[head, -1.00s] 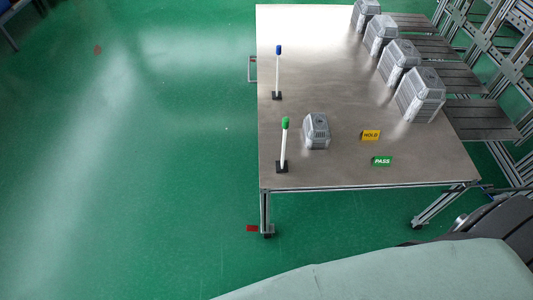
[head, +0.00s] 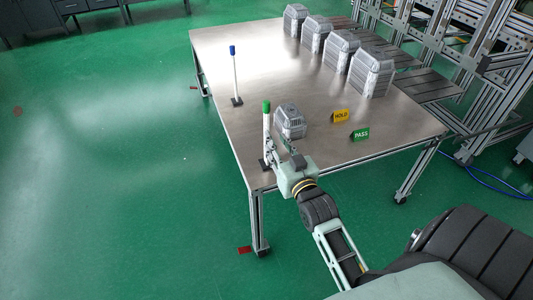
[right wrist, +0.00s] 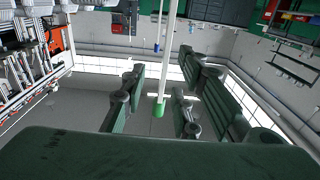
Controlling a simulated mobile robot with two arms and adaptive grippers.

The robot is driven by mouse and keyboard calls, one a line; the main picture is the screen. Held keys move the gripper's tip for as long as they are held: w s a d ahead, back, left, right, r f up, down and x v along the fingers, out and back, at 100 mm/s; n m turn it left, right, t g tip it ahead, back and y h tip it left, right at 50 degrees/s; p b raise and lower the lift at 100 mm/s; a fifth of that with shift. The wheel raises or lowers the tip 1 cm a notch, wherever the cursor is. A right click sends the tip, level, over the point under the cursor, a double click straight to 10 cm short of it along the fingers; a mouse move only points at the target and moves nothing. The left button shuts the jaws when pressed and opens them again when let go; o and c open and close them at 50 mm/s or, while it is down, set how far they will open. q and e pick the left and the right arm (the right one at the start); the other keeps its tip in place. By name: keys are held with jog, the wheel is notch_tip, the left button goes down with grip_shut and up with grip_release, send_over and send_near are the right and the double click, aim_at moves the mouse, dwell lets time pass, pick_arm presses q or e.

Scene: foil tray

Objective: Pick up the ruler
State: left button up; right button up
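I cannot make out a ruler in either view. A white upright stick with a green cap (head: 267,128) stands on a black base at the table's near-left corner. My right gripper (head: 277,146) is right beside this stick, at its right in the head view. In the right wrist view, the open fingers of the right gripper (right wrist: 160,98) show on both sides of the white stick (right wrist: 164,70), with its green end between them. I see no contact with the stick. A second white stick with a blue cap (head: 234,76) stands farther back. My left gripper is not in view.
The metal table (head: 215,45) carries a grey case (head: 290,121) close to my right gripper. A yellow HOLD sign (head: 340,116) and green PASS sign (head: 361,134) stand to the right. Several larger grey cases (head: 371,73) line the back right. The table's left middle is clear.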

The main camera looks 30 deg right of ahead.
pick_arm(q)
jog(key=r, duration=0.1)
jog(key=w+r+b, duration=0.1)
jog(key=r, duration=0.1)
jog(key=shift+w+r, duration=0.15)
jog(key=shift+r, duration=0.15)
pick_arm(e)
jog(key=a+x, duration=0.1)
jog(key=x, duration=0.5)
jog(key=shift+w+d, duration=0.25)
jog(key=shift+w, duration=0.3)
jog(key=shift+c, duration=0.4)
grip_shut()
